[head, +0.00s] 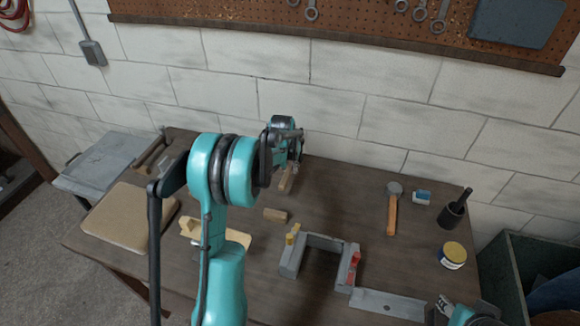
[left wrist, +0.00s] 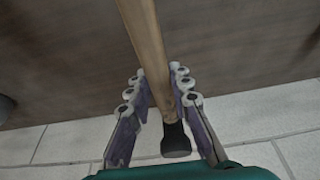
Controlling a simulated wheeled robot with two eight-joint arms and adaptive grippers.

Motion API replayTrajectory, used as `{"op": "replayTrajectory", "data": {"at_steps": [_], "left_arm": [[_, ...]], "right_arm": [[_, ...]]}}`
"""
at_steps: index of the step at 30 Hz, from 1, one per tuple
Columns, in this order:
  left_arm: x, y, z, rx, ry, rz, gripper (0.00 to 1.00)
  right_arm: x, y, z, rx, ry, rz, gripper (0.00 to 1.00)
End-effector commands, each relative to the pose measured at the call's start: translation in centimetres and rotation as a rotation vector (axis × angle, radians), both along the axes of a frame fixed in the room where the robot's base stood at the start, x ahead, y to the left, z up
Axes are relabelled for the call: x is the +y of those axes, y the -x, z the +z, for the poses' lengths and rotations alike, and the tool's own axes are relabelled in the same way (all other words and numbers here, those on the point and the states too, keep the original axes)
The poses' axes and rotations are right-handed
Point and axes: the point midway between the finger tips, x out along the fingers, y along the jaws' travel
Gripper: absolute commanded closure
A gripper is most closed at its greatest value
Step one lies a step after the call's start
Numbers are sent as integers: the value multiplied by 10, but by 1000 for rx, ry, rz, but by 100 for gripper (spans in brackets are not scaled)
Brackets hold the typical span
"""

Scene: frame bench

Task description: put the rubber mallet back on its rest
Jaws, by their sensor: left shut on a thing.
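My left gripper (head: 296,162) is over the back middle of the bench, near the wall. It is shut on a wooden handle (head: 287,182). In the left wrist view the handle (left wrist: 147,50) runs between the two fingers of the left gripper (left wrist: 158,95) and ends in a black piece (left wrist: 175,139). I take it for the rubber mallet, but I cannot tell whether the black piece is its head or a grip. Part of my right arm's end (head: 445,310) shows at the bottom right edge; its fingers are not clear. I cannot make out the mallet's rest for certain.
A grey U-shaped frame (head: 292,262) with yellow and red clamps stands mid-bench.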

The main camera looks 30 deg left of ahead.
Motion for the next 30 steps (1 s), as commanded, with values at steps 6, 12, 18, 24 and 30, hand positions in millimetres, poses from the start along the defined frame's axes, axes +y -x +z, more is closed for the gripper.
{"op": "replayTrajectory", "data": {"at_steps": [6, 12, 18, 24, 30], "left_arm": [[0, 0, 1, -1, 0, 0, 100], [0, 0, -2, -1, 0, 0, 100], [0, 0, -6, -1, 0, 0, 100], [0, 0, -10, -1, 0, 0, 100], [0, 0, -14, -1, 0, 0, 100]], "right_arm": [[0, 0, 1, 0, 0, 0, 60], [0, 0, -2, 0, 0, 0, 60], [0, 0, -5, 0, 0, 0, 60], [0, 0, -8, 0, 0, 0, 60], [0, 0, -11, 0, 0, 0, 60]]}}
